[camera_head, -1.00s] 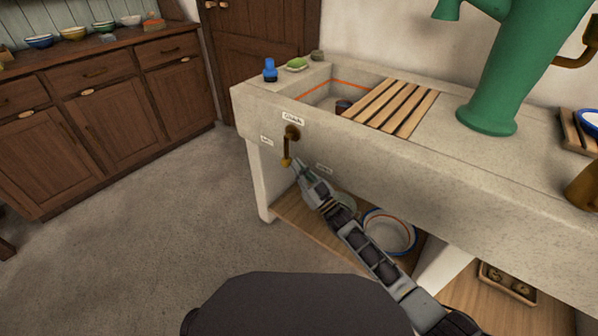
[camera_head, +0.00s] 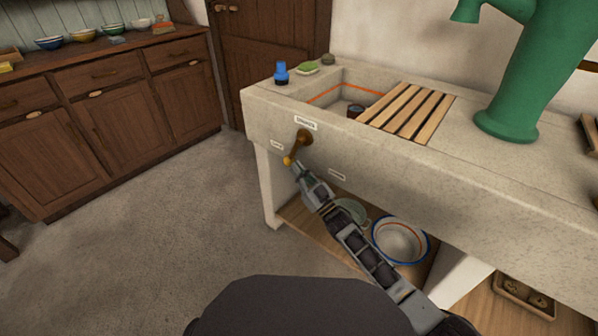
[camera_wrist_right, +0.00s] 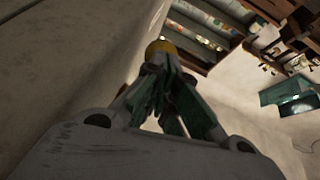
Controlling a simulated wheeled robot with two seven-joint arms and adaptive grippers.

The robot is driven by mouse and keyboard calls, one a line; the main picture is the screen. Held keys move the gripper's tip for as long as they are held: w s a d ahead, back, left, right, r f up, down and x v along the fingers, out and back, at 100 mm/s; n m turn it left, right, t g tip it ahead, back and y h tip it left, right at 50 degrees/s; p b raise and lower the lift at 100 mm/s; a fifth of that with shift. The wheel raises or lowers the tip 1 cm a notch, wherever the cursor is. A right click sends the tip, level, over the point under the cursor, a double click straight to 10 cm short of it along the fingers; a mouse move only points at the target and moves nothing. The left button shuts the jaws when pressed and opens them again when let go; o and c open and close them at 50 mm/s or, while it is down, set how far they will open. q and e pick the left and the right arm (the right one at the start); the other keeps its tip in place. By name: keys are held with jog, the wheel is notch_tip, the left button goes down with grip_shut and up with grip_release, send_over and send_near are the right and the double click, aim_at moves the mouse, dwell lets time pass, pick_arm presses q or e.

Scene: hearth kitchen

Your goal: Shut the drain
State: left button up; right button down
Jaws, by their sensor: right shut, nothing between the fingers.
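The drain lever (camera_head: 302,140) is a brown, brass-tipped handle on the stone sink's front face. It hangs down and slants left from its pivot, toward a small left label (camera_head: 277,145). A larger label (camera_head: 306,123) sits above it and another small one (camera_head: 337,174) to its right. My right gripper (camera_head: 298,168) is shut and empty, at the lever's lower end on its right side. In the right wrist view, the lever's yellow tip (camera_wrist_right: 162,47) shows just past the fingertips (camera_wrist_right: 158,70); I cannot tell whether they touch. My left gripper is out of view.
The sink basin (camera_head: 325,97) has a slatted wooden rack (camera_head: 408,112) beside it. A blue bottle (camera_head: 281,74) stands on the rim. A green pump (camera_head: 512,85) stands right. A white basin (camera_head: 400,240) is on the shelf below my arm. The floor at left is clear.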

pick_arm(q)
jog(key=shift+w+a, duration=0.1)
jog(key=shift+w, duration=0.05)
pick_arm(e)
jog(key=shift+w+a, duration=0.15)
jog(key=shift+a, duration=0.1)
jog(key=shift+d, duration=0.1)
dwell(0.3)
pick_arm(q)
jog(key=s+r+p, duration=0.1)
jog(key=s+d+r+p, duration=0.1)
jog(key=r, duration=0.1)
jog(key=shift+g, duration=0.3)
pick_arm(e)
jog(key=a+f+v, duration=0.1)
jog(key=f+v, duration=0.1)
jog(key=v, duration=1)
jog(key=shift+f, duration=0.45)
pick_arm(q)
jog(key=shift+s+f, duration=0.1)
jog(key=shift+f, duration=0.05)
pick_arm(e)
jog(key=shift+d, duration=0.1)
